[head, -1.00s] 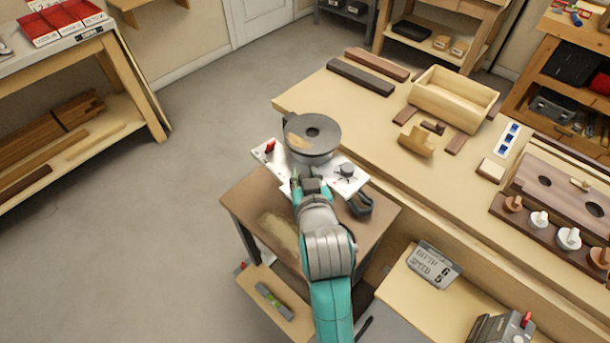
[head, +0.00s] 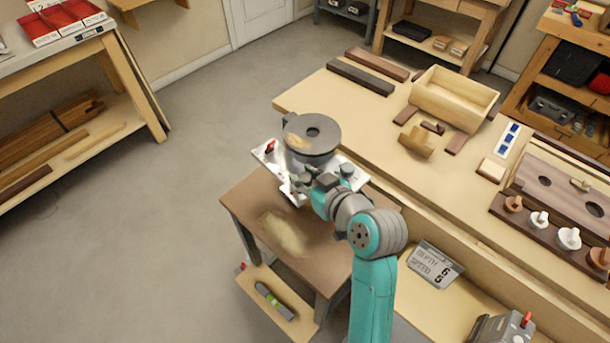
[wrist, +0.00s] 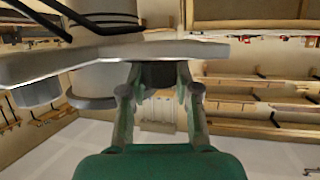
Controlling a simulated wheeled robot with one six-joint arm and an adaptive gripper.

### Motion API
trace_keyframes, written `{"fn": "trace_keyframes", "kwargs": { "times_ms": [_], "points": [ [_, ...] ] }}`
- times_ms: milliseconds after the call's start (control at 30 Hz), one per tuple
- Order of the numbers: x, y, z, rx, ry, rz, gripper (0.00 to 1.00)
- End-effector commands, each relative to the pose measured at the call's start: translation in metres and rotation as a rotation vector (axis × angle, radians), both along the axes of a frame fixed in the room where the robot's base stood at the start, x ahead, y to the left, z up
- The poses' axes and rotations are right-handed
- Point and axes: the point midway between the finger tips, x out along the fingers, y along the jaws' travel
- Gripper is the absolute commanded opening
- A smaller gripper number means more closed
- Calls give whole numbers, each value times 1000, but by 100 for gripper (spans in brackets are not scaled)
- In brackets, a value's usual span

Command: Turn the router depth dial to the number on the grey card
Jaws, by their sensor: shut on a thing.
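The router (head: 313,135) has a dark grey round body and a white plate (head: 264,153) with a red switch (head: 270,146), above a brown stand. My gripper (head: 304,180) is at the plate's near edge. In the wrist view my gripper (wrist: 158,88) is shut on a dark dial (wrist: 158,73) against the plate. The dial's numbers and pointer are not readable, and my fingers hide its sides. Another dark knob (head: 347,170) shows on the right of the plate.
The brown stand top (head: 245,200) has sawdust on it. The long workbench (head: 340,105) on the right holds a wooden box (head: 452,98), blocks and a rack of knobs (head: 540,218). A level lies on the stand's lower shelf (head: 250,288). The floor at left is clear.

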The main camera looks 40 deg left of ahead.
Motion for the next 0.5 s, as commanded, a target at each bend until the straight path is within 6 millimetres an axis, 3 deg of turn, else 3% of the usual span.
{"fn": "trace_keyframes", "kwargs": {
  "times_ms": [500],
  "points": [
    [2,0,0,0,4,481,0]
  ]
}}
